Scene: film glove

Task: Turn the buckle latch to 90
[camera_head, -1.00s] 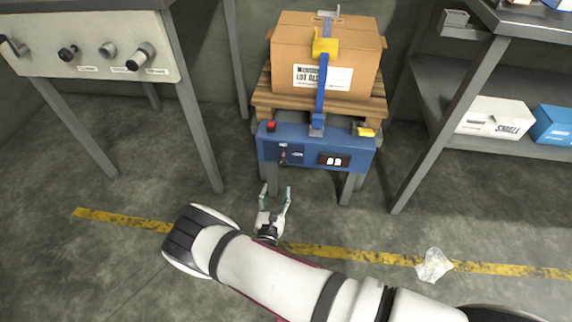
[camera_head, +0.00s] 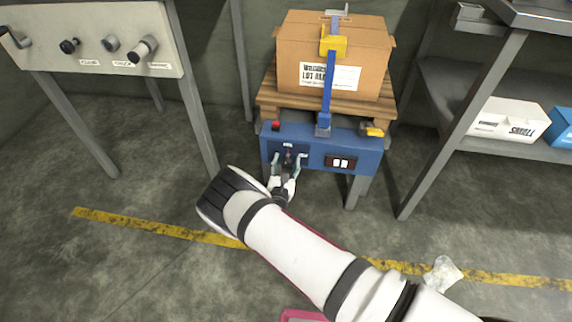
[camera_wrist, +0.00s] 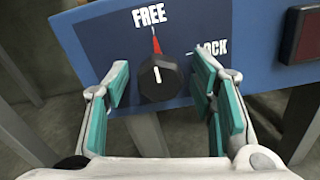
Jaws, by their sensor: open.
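In the wrist view, the latch is a black round knob (camera_wrist: 158,78) on a dark blue panel. Its white line and the red pointer above it point up toward the word FREE (camera_wrist: 149,15). The word LOCK (camera_wrist: 212,47) is to its right. My gripper (camera_wrist: 165,92) is open with its teal-padded fingers on either side of the knob, apart from it. In the head view, my gripper (camera_head: 287,165) is in front of the left part of the blue panel box (camera_head: 315,168) and partly hides the knob.
A strapped cardboard box (camera_head: 300,45) stands on a wooden pallet (camera_head: 335,106) behind the panel. A knob panel (camera_head: 100,30) stands at the left. A shelf with a white carton (camera_head: 500,118) is at the right. Crumpled plastic (camera_head: 442,273) lies on the floor.

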